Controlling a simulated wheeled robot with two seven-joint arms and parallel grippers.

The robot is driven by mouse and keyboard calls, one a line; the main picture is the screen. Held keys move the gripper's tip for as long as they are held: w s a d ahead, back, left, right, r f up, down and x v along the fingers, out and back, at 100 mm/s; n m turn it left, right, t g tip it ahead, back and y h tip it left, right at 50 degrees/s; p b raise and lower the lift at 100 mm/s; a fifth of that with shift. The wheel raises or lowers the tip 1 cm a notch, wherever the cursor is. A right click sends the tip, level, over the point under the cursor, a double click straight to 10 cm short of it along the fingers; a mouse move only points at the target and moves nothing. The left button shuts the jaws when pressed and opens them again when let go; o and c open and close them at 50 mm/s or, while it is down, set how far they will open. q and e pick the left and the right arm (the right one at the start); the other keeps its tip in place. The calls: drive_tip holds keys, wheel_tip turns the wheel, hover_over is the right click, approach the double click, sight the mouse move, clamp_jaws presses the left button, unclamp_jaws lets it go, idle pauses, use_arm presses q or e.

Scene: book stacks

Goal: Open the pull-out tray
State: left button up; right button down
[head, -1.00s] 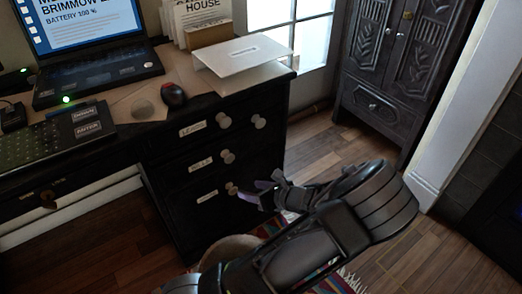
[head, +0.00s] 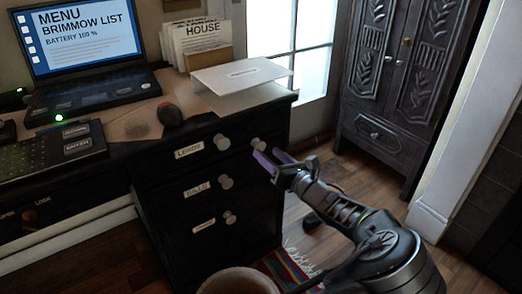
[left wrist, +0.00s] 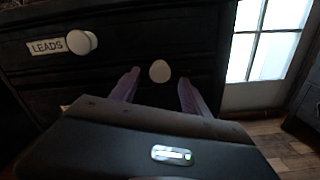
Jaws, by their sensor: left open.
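No front in view is clearly marked as the pull-out tray. The dark desk's drawer unit (head: 165,190) has a top front with a LEADS label and a pale knob (head: 221,142). A second pale knob (head: 258,143) sits to its right; whether it belongs to the same front I cannot tell. My left gripper (head: 266,155) is open just in front of this right knob. In the left wrist view the right knob (left wrist: 159,71) shows between the two purple fingers, and the LEADS knob (left wrist: 82,42) is left of them. Contact is not visible. My right gripper is not in view.
Lower drawers have knobs (head: 225,182). A brown knob (head: 29,214) is on the desk front at left. A laptop (head: 90,50), mouse (head: 169,114) and white panel (head: 240,75) are on the desk. A round bin (head: 238,283) and carved cabinet (head: 400,80) stand nearby.

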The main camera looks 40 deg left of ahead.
sight(261, 148)
use_arm(q)
drive_tip(key=b+x, duration=0.1)
drive_tip(key=x, duration=0.3)
drive_tip(key=shift+f, duration=0.15)
drive_tip(key=shift+w+a, duration=0.15)
drive_tip(key=shift+a, duration=0.3)
drive_tip(key=shift+c, duration=0.2)
clamp_jaws()
idle(0.6)
